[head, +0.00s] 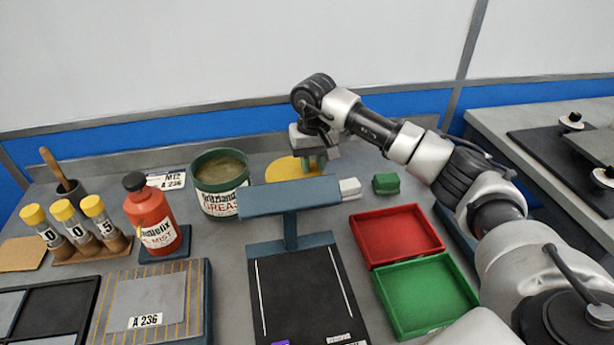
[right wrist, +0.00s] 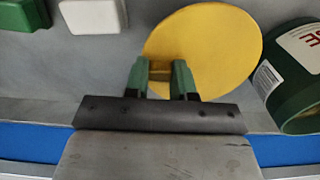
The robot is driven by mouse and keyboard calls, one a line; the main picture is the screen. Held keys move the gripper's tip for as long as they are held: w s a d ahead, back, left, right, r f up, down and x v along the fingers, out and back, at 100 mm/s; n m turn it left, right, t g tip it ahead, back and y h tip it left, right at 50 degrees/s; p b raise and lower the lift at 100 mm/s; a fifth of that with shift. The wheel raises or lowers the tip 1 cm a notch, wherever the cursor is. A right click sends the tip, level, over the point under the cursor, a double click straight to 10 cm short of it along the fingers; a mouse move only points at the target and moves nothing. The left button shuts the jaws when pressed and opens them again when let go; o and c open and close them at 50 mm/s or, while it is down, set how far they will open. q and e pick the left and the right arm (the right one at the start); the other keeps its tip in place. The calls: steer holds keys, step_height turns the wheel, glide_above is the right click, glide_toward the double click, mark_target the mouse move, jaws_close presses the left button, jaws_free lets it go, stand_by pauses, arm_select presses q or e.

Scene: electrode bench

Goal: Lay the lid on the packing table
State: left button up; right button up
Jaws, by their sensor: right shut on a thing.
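The lid (head: 278,171) is a flat yellow disc behind the blue stand in the head view, to the right of the open grease tub. The blue stand hides the lid's near part in the head view. I cannot tell whether the lid touches the bench. My left gripper is not in view.
The green grease tub (head: 222,201) stands close to the lid. The blue T-shaped stand (head: 290,197) is in front. White (head: 349,188) and green (head: 386,183) blocks and red (head: 397,237) and green (head: 427,297) trays lie right. Another table (head: 485,121) with a black mat stands at far right.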

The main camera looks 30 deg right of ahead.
steer(key=shift+w+a+f, duration=0.25)
steer(key=shift+w+f, duration=0.1)
steer(key=shift+f, duration=0.05)
step_height(320, 180, down, 3)
steer(key=shift+f, duration=0.6)
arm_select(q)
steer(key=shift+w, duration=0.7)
arm_select(e)
steer(key=o, duration=0.9)
steer(key=shift+r, duration=0.1)
